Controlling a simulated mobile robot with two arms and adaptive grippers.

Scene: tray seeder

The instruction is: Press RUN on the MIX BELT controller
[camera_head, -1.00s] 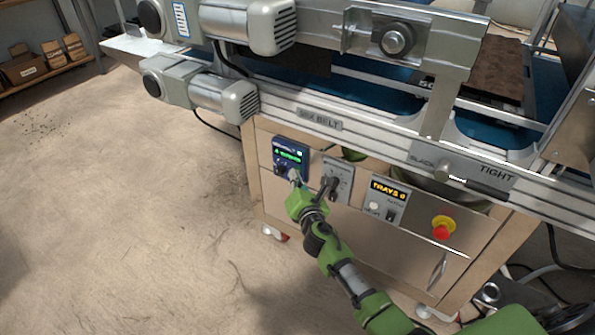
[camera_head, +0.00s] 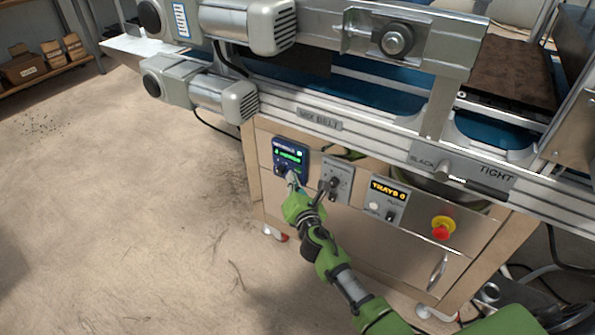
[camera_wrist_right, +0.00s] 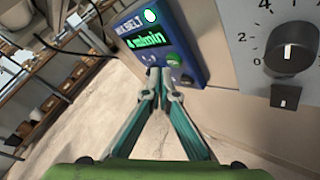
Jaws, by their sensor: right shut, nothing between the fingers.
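The MIX BELT controller (camera_head: 289,158) is a blue box with a lit green display on the front panel below the belt. In the right wrist view the controller (camera_wrist_right: 160,40) shows a "MIX BELT" label, a green "m/min" readout and a green button (camera_wrist_right: 174,60) at its lower right. My right gripper (camera_head: 291,178) is shut and empty, its tips at the controller's lower part. In the wrist view the gripper tips (camera_wrist_right: 160,72) lie just left of and below the green button; whether they touch the box I cannot tell. My left gripper is not in view.
Right of the controller are a grey dial panel (camera_head: 337,180), a "TRAYS 0" counter (camera_head: 387,200) and a red emergency stop (camera_head: 442,228) on a yellow base. The belt frame (camera_head: 380,140) with motors overhangs the panel.

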